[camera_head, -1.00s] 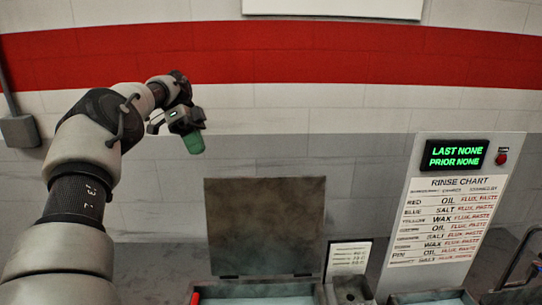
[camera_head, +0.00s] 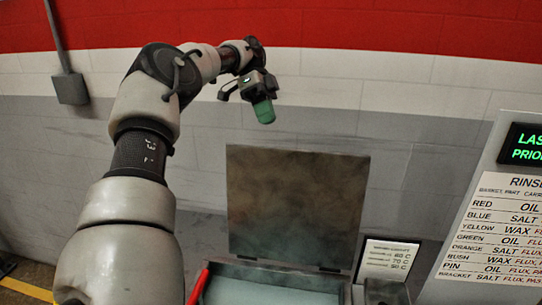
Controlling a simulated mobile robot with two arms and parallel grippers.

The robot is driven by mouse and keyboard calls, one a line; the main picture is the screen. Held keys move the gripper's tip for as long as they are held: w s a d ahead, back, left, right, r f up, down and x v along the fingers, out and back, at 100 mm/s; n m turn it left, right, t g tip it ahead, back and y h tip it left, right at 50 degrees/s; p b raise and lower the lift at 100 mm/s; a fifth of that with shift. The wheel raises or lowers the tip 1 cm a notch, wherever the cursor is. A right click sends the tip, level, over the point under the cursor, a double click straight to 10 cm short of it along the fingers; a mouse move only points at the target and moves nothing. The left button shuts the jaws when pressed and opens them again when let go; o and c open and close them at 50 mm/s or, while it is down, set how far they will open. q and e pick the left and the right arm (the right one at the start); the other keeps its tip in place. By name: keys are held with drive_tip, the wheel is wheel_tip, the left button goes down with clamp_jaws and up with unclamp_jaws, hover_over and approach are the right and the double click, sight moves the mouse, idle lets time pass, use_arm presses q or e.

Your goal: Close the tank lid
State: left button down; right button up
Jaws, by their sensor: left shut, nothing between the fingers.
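The tank lid (camera_head: 296,205) is a dark, stained flat panel standing upright, open, hinged at the back edge of the tank (camera_head: 245,270). The tank below it holds a pale liquid surface. My left gripper (camera_head: 264,111), with green fingertips, is shut and empty. It appears above the lid's top edge, left of its middle, and does not appear to touch the lid. My right gripper is not in view.
A red handle (camera_head: 199,287) is at the tank's left edge. A small temperature card (camera_head: 387,260) stands right of the lid. A rinse chart panel (camera_head: 500,215) with a green display (camera_head: 524,144) is at the right. A wall with a grey box (camera_head: 71,89) is behind.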

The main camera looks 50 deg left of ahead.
sight(278, 169)
use_arm(q)
drive_tip(key=s+d+f+p, duration=0.1)
drive_tip(key=d, duration=0.1)
drive_tip(key=s+d+f+p, duration=0.1)
drive_tip(key=d, duration=0.1)
drive_tip(key=s+d+f+p, duration=0.1)
drive_tip(key=s+d, duration=0.1)
drive_tip(key=shift+d+f, duration=0.2)
drive_tip(key=shift+f, duration=0.15)
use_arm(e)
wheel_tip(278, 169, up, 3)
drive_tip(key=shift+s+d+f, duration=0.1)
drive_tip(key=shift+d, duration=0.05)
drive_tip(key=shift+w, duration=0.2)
